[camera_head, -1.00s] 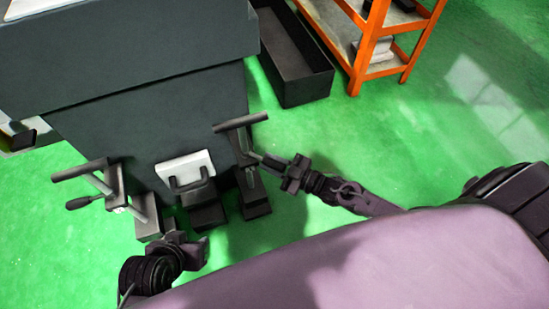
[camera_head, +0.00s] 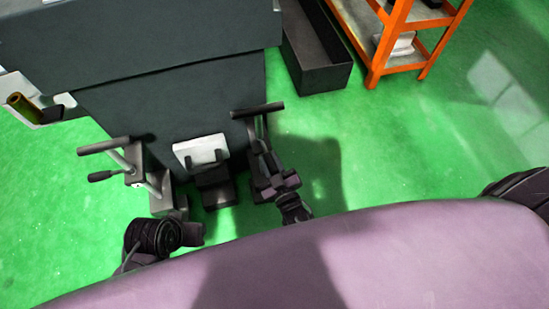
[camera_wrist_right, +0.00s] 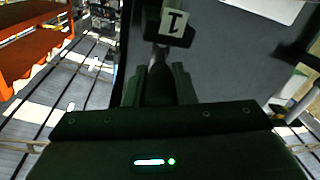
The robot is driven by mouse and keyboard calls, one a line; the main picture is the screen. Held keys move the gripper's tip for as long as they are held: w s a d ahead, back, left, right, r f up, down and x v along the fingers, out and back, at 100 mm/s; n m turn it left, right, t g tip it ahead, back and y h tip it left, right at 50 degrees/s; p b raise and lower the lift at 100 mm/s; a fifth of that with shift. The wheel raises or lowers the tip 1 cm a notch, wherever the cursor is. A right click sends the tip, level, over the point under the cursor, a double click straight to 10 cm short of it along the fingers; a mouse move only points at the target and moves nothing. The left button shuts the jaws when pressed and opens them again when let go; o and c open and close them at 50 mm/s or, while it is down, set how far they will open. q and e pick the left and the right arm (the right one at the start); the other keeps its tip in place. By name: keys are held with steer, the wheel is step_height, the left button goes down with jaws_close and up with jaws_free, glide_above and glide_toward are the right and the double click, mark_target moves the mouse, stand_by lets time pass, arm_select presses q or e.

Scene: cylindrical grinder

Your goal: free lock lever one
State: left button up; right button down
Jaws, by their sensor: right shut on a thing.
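A dark clamp stands at the right front of the grey machine, with a T-shaped handle (camera_head: 258,110) on top. My right gripper (camera_head: 272,172) is at this clamp, below the T-handle, and covers part of it. In the right wrist view its fingers (camera_wrist_right: 159,88) are shut on a dark, narrow lever, lock lever one (camera_wrist_right: 158,68). A white tag marked 1 (camera_wrist_right: 175,23) sits just beyond the lever's far end. My left gripper (camera_head: 193,234) is low at the left, apart from the left clamp; its jaw opening is too small to tell.
A second clamp (camera_head: 137,163) with its own T-handle and a black-knobbed lever (camera_head: 103,175) stands at the left. A white plate with a handle (camera_head: 201,151) is between the clamps. A dark bin (camera_head: 322,75) and an orange shelf (camera_head: 378,62) are behind; green floor at right is free.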

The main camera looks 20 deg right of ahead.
steer(key=shift+a+f+h, duration=0.1)
steer(key=shift+a+h, duration=0.1)
steer(key=shift+h, duration=0.1)
steer(key=c, duration=1.2)
jaws_free()
steer(key=shift+s, duration=0.1)
arm_select(q)
steer(key=shift+s+a+r+g+y+p, duration=0.2)
steer(key=shift+s+a+g+y+p, duration=0.1)
steer(key=shift+a+p, duration=0.3)
arm_select(e)
steer(key=shift+s+d, duration=0.2)
steer(key=shift+s, duration=3.65)
steer(key=shift+w, duration=0.1)
